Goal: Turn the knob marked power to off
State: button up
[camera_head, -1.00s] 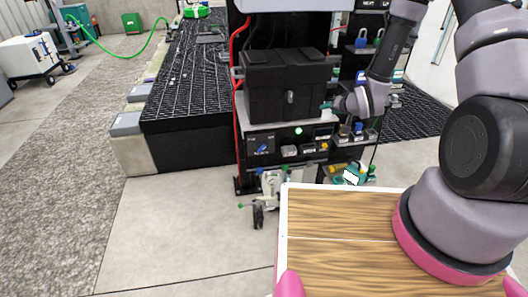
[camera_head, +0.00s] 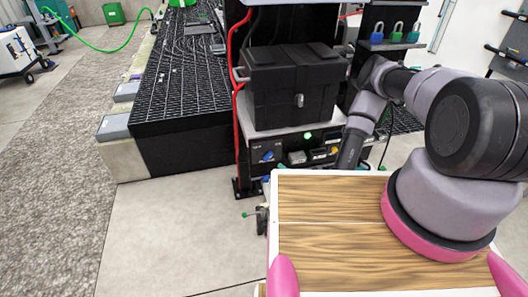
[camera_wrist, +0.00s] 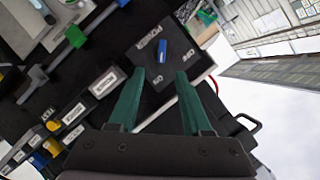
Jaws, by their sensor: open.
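The knob marked power is a small blue handle (camera_wrist: 162,52) on a black panel (camera_wrist: 173,92) in the wrist view. In the head view the blue knob (camera_head: 267,155) is at the left of the panel under the black box. My gripper (camera_wrist: 160,73) shows two green fingers, open and empty, on either side of the knob's line. The fingertips appear a little short of the knob; contact cannot be told.
A black box (camera_head: 292,92) with a latch sits above the panel. Other labelled controls, including a green one (camera_wrist: 75,37), lie to the left in the wrist view. A red hose (camera_head: 238,120) runs down the panel's left side. My wooden-topped deck fills the near right.

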aim_at(269, 158)
jog(key=x, duration=1.1)
jog(key=shift+a, duration=0.25)
grip_shut()
